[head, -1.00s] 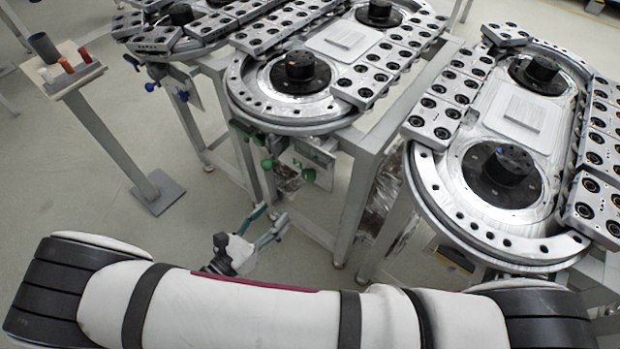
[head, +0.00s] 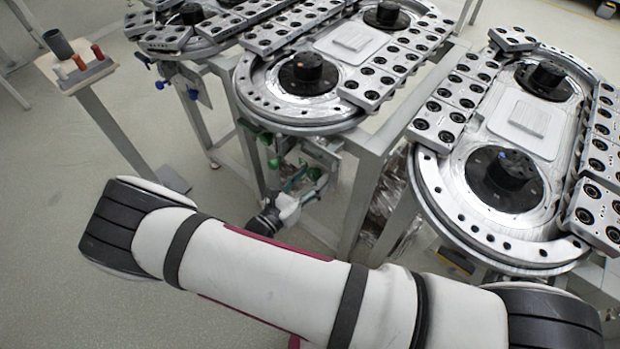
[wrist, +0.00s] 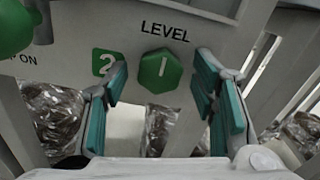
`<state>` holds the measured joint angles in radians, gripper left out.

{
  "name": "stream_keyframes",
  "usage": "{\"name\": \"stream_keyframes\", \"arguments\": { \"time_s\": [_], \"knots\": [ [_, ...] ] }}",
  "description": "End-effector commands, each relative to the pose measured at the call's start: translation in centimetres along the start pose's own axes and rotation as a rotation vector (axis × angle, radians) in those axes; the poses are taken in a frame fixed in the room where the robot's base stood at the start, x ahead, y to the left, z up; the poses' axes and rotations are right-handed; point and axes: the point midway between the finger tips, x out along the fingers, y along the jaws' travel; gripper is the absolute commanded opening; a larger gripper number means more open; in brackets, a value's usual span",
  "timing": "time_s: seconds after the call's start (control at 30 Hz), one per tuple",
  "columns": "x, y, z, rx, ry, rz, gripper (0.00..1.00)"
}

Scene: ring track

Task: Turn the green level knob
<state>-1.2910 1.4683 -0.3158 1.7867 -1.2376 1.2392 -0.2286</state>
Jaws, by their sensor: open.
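My gripper (wrist: 161,82) is open, with one teal-padded finger on each side of the knob and visible gaps between. I cannot tell how far the fingertips are from the panel. In the head view my gripper (head: 302,178) is low beside the middle ring track's stand. The level knob cannot be made out clearly there.
A larger green knob (wrist: 14,28) is at the upper left. A small stand (head: 85,77) holds coloured pegs at left.

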Motion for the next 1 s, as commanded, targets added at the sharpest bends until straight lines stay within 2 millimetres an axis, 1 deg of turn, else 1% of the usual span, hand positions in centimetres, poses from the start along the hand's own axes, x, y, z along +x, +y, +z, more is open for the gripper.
{"name": "stream_keyframes", "arguments": {
  "time_s": [0.17, 0.27, 0.3, 0.37, 0.4, 0.77, 1.0],
  "knots": [
    [0.0, 0.01, 0.0, 0.0, 0.0, 0.0, 0.53],
    [-0.01, 0.01, 0.0, 0.0, 0.0, 0.0, 0.32],
    [-0.01, 0.01, 0.0, 0.0, 0.0, 0.0, 0.23],
    [-0.01, 0.01, 0.0, 0.0, 0.0, 0.0, 0.09],
    [-0.02, 0.01, 0.01, 0.0, 0.0, 0.0, 0.04],
    [0.02, 0.05, -0.01, -0.041, 0.0, 0.0, 0.04],
    [0.06, 0.07, -0.08, -0.184, 0.0, 0.0, 0.04]
  ]
}}
